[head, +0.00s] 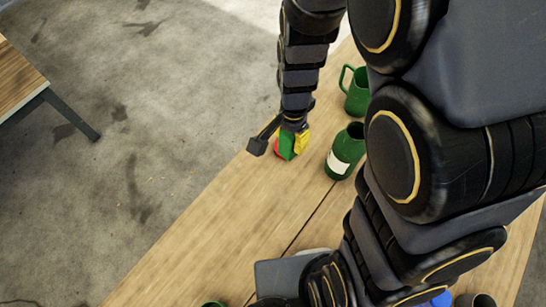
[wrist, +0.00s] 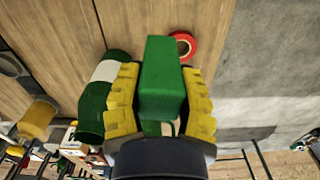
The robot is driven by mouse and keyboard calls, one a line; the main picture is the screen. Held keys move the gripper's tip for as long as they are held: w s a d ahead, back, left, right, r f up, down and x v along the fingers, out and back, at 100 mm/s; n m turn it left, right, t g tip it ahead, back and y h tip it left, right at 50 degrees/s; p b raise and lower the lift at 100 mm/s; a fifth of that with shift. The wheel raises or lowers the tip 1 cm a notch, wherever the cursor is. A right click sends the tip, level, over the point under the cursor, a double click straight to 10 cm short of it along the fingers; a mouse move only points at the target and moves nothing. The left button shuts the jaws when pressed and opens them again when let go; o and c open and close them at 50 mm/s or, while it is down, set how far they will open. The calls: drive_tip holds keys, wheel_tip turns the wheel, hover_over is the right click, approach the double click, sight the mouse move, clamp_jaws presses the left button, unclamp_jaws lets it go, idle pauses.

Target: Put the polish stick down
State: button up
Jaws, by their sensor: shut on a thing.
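The polish stick (wrist: 162,75) is a green block. In the wrist view it stands out between the yellow finger pads of my gripper (wrist: 162,100), which is shut on it. In the head view the stick (head: 286,146) shows as a small green patch beside a yellow pad of my gripper (head: 293,142), over the wooden table (head: 225,205) near its left edge. I cannot tell whether the stick touches the table. Its rear end is hidden in the gripper.
A red ring-shaped roll (wrist: 182,40) lies close by the stick, near the table edge. A green bottle with a white label (head: 345,150) stands to the right, and a green jug (head: 356,92) behind it. The table's nearer left part is clear.

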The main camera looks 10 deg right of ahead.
drive_tip(key=shift+n, duration=0.7)
drive_tip(key=shift+s+a+f, duration=0.1)
drive_tip(key=shift+a+f, duration=0.95)
drive_tip(key=shift+f, duration=0.75)
drive_tip(key=shift+s+a+f, duration=0.1)
drive_tip(key=shift+a+f, duration=1)
drive_tip(key=shift+f, duration=0.7)
drive_tip(key=shift+s+a+f, duration=0.1)
drive_tip(key=shift+a+f, duration=0.95)
drive_tip(key=shift+f, duration=0.75)
drive_tip(key=shift+f, duration=0.1)
drive_tip(key=o, duration=1)
